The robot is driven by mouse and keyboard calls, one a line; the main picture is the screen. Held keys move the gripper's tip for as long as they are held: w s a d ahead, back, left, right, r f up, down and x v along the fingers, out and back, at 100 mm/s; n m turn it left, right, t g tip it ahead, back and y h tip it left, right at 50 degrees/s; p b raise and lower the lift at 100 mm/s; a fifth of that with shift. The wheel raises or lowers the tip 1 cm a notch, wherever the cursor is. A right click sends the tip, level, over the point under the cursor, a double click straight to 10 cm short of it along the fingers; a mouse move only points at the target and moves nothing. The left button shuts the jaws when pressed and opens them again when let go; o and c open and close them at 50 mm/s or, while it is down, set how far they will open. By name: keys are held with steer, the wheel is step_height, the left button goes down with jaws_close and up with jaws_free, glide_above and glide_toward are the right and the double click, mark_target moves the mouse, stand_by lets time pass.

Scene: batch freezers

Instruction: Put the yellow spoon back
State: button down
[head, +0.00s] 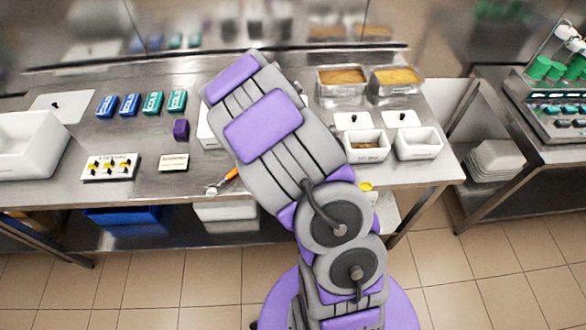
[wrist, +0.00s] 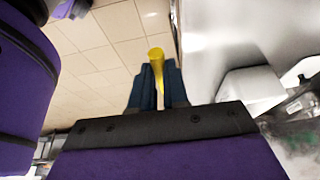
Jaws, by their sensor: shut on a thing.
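The yellow spoon (wrist: 156,60) is between the two dark fingers of my gripper (wrist: 159,78) in the wrist view. The gripper is shut on it, and its round yellow end sticks out past the fingertips. In the head view a small yellow piece (head: 365,186) shows at the counter's front edge, right of my arm; it looks like part of the spoon. My arm hides the gripper and the rest of the spoon there.
On the steel counter (head: 60,185), two white bins (head: 418,144) and two metal trays (head: 342,90) stand at the right. Blue and teal packs (head: 153,103), a purple block (head: 181,129) and an orange-handled tool (head: 222,181) lie left of my arm. A white tub (head: 30,145) stands far left.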

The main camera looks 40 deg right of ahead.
steer(key=w, duration=0.2)
steer(key=w+d, duration=0.1)
steer(key=w, duration=0.1)
steer(key=shift+f, duration=0.3)
steer(key=w+a, duration=0.1)
steer(key=w, duration=0.1)
steer(key=w+a, duration=0.1)
steer(key=w, duration=0.2)
steer(key=w+a+b, duration=0.1)
steer(key=w, duration=0.1)
steer(key=shift+w+f, duration=0.15)
steer(key=shift+w, duration=0.05)
steer(key=shift+w+d+f, duration=0.2)
steer(key=shift+w+d, duration=0.3)
steer(key=shift+w, duration=0.3)
steer(key=shift+w+d+f, duration=0.15)
steer(key=shift+d+f, duration=0.05)
steer(key=shift+d, duration=0.35)
steer(key=f, duration=0.1)
steer(key=a+f, duration=0.1)
steer(key=f, duration=0.1)
steer(key=shift+b, duration=0.4)
steer(key=shift+a, duration=0.35)
steer(key=shift+d, duration=0.15)
steer(key=c, duration=1.4)
jaws_free()
steer(key=shift+d+f, duration=0.1)
steer(key=shift+d, duration=0.35)
steer(key=shift+o, duration=1.4)
steer(key=shift+a, duration=0.2)
